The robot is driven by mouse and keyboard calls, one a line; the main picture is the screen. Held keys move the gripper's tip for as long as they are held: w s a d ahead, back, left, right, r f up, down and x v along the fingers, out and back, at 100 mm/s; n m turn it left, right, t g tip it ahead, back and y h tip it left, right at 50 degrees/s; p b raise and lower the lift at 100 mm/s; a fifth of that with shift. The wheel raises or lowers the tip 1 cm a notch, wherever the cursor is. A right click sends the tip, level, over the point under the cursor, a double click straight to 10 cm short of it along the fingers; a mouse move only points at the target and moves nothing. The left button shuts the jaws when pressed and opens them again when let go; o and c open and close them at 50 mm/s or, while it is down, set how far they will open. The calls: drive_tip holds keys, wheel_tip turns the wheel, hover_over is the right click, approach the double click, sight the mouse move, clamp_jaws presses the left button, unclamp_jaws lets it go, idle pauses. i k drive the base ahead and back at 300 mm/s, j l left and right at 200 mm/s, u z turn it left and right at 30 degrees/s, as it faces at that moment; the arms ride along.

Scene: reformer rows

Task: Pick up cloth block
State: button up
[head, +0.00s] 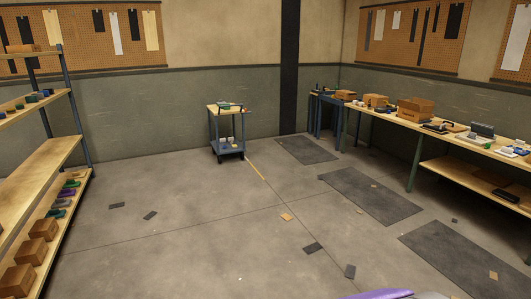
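I cannot pick out the cloth block with certainty at this distance. Small coloured blocks or folded pieces in purple, green and dark tones (62,203) lie on the low shelf of the left rack, but their material is too small to tell. More small dark and green items (28,98) sit on a higher shelf there. A green and dark item (228,106) lies on top of the small trolley at the back. My gripper cannot be made out. A purple and pale grey shape is cut off by the bottom edge, and I cannot tell what it is.
The wooden rack (38,176) stands at left with brown boxes (31,251) low down. The trolley (228,132) is by the back wall. A long bench (390,126) with boxes runs along the right. Dark mats (370,196) and scattered flat scraps (313,248) lie on the otherwise open floor.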

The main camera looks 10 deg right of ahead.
sight(472, 135)
drive_tip(key=i+l+z, duration=0.2)
drive_tip(key=i+z, duration=0.25)
drive_tip(key=i+j+z, duration=0.1)
drive_tip(key=i+z, duration=0.4)
drive_tip(key=i, duration=0.2)
drive_tip(key=i+j+z, duration=0.2)
drive_tip(key=i+z, duration=0.45)
drive_tip(key=i, duration=0.85)
drive_tip(key=i+z, duration=0.2)
drive_tip(key=i, duration=0.9)
drive_tip(key=i+z, duration=0.1)
drive_tip(key=i, duration=0.45)
drive_tip(key=i+j+z, duration=0.1)
drive_tip(key=i, duration=0.45)
drive_tip(key=i+j+z, duration=0.1)
drive_tip(key=i, duration=0.45)
drive_tip(key=i+j+z, duration=0.1)
drive_tip(key=i+j, duration=0.15)
drive_tip(key=i, duration=0.25)
drive_tip(key=i+j+z, duration=0.1)
drive_tip(key=i, duration=0.45)
drive_tip(key=i+j+z, duration=0.1)
drive_tip(key=i+j, duration=0.25)
drive_tip(key=i, duration=0.2)
drive_tip(key=i+j+z, duration=0.1)
drive_tip(key=i+j, duration=0.2)
drive_tip(key=i, duration=0.2)
drive_tip(key=i+j+z, duration=0.1)
drive_tip(key=i+j, duration=0.25)
drive_tip(key=i, duration=0.15)
